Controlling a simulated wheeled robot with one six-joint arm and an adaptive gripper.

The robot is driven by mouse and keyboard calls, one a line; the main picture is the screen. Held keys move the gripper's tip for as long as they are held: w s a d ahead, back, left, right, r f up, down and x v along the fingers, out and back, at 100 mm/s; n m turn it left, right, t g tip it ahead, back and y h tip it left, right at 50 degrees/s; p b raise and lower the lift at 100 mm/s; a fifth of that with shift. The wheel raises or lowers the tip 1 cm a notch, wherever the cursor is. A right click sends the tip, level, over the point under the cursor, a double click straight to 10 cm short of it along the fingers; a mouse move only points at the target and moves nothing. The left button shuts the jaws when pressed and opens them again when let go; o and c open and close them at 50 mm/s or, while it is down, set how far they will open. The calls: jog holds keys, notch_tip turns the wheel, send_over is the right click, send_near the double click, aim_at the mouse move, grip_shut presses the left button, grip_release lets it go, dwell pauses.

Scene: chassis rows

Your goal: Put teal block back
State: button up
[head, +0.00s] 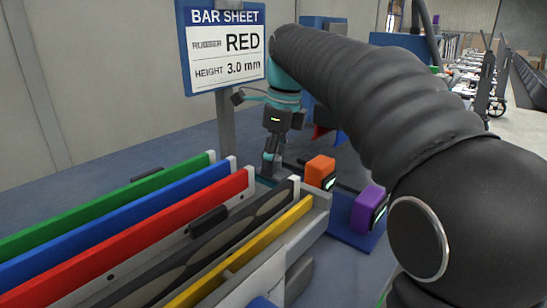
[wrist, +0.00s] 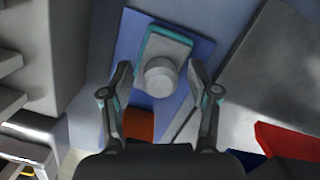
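The teal block (wrist: 151,43) shows in the wrist view as a teal-edged body with a grey top and a round grey knob. It rests on or just above a blue mat (wrist: 203,28); I cannot tell which. My gripper (wrist: 160,75) is open, with one finger on each side of the knob and gaps visible to both. In the head view my gripper (head: 271,168) points down behind the far ends of the coloured bars. There the teal block is mostly hidden by the gripper and bars.
An orange block (head: 320,171) and a purple block (head: 367,207) stand to the right, close to my gripper. Green, blue, red, dark and yellow bars (head: 130,235) fill a rack at left. A sign reading "BAR SHEET" (head: 225,45) stands on a post behind.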

notch_tip(320, 180, up, 12)
jog(key=d, duration=0.1)
jog(key=shift+s+d, duration=0.3)
jog(key=shift+d, duration=0.05)
dwell(0.4)
jog(key=shift+s+f, duration=0.1)
jog(key=shift+s, duration=0.05)
